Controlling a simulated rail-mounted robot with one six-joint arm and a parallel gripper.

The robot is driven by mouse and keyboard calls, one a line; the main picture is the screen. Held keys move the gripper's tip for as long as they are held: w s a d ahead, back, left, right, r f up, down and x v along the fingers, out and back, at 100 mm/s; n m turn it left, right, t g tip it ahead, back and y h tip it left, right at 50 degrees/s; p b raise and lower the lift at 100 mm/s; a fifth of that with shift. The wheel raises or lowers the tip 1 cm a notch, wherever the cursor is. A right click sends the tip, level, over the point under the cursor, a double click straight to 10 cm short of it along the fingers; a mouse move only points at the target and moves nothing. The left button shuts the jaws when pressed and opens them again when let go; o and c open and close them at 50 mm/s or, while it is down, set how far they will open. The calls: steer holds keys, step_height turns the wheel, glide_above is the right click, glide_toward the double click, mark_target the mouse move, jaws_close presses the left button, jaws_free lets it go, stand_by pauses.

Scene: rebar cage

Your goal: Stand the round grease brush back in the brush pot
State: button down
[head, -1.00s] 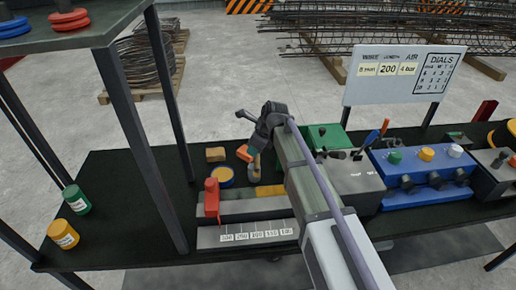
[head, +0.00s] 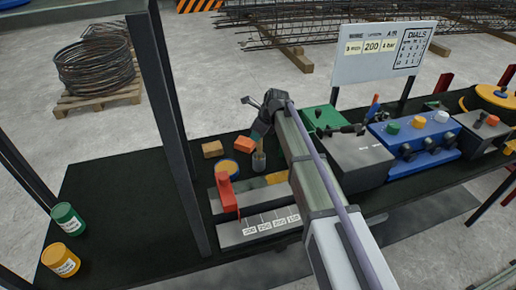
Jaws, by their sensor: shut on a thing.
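My gripper (head: 260,134) is dark, points down over the bench and is shut on the round grease brush (head: 260,147). Only a small part of the brush shows below the jaws; my gripper hides the rest. A small grey cylinder (head: 259,162), which looks like the brush pot, stands directly below the gripper. I cannot tell whether the brush is inside it or just above it.
A dark post (head: 172,130) rises at left. Blue control box (head: 422,145) is at right.

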mark_target(258, 153)
step_height(258, 153, down, 4)
steer(key=b, duration=0.3)
steer(key=shift+r, duration=0.1)
steer(key=shift+r+p, duration=0.3)
steer(key=shift+p, duration=0.05)
steer(key=shift+f, duration=0.25)
steer(key=c, duration=0.9)
jaws_free()
steer(key=shift+c, duration=0.2)
steer(key=shift+r, duration=0.1)
steer(key=p+v, duration=1.1)
steer(key=v, duration=0.1)
steer(key=shift+r, duration=0.15)
steer(key=shift+s+a, duration=0.1)
